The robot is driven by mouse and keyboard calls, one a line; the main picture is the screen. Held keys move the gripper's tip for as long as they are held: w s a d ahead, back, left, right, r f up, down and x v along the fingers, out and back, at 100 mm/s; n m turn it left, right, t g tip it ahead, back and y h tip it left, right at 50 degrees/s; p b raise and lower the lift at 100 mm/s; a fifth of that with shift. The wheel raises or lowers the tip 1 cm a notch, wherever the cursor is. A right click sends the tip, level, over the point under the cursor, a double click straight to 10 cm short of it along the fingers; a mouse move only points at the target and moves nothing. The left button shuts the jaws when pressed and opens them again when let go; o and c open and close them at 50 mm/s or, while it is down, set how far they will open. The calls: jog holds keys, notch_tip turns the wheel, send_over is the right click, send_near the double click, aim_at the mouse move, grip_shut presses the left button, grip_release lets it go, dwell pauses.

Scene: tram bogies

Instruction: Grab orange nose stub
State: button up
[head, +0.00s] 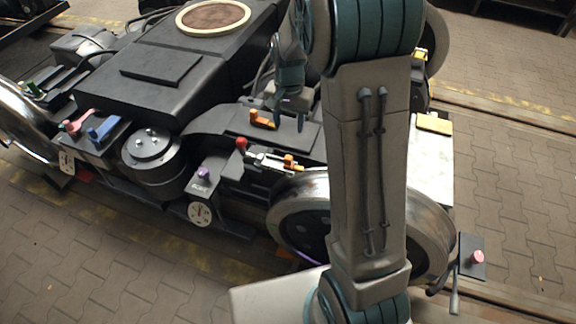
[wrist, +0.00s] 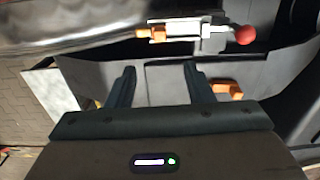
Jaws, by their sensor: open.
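Two orange pieces are in view, and I cannot tell for sure which is the nose stub. One orange piece (head: 262,120) lies on a dark flat cover of the bogie; it shows in the wrist view (wrist: 226,88) just right of the right finger. Another orange piece (head: 291,162) sits on the metal latch bar (head: 265,157) nearer the wheel; it shows at the top of the wrist view (wrist: 152,34). My gripper (head: 289,121) is open and empty, pointing down over the cover, beside the first piece. In the wrist view its fingers (wrist: 158,72) are apart with only dark cover between them.
A red ball knob (head: 241,143) stands at the bar's other end. A purple knob (head: 204,173), a round dial (head: 200,214) and a dark cylinder (head: 152,155) are further left. Wheels (head: 300,218) flank my arm.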

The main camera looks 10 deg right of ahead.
jog(key=f, duration=0.2)
jog(key=b, duration=0.1)
send_over(289, 157)
jog(key=f, duration=0.7)
jog(key=shift+w+f, duration=0.4)
jog(key=shift+s+f+b, duration=0.2)
jog(key=shift+f+b, duration=0.05)
jog(key=shift+f, duration=1.15)
jog(key=shift+s+f+b, duration=0.15)
jog(key=shift+f+b, duration=0.1)
jog(key=shift+f, duration=1.1)
grip_shut()
